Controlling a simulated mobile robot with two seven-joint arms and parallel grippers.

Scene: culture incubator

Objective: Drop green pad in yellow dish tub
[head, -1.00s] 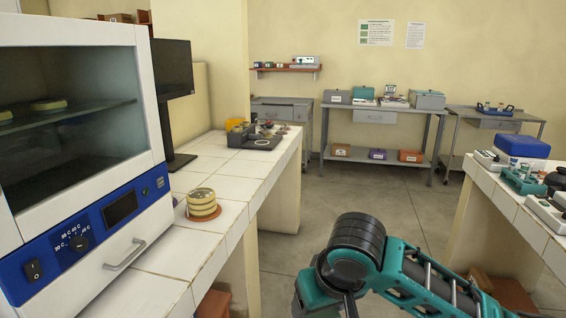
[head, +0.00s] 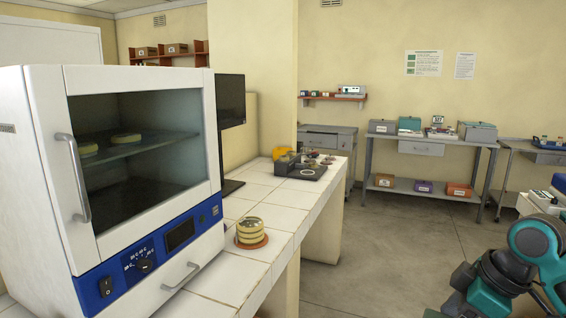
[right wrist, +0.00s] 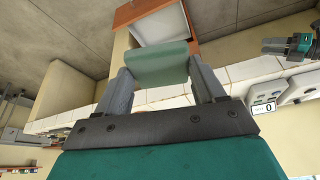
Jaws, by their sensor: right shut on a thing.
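The green pad (right wrist: 156,64) is a pale green block in the right wrist view. My right gripper (right wrist: 160,72) is shut on it, with a grey finger on each side. In the head view only part of my right arm shows at the lower right, and the gripper and pad are out of frame. I cannot clearly identify the yellow dish tub. A small yellow object (head: 284,153) stands at the back of the left bench, too far to tell its shape. My left gripper is not seen in the head view.
A white incubator (head: 150,185) fills the left. The aisle floor is clear. The right wrist view shows an open orange-brown box (right wrist: 133,12) with a pale interior beyond the pad.

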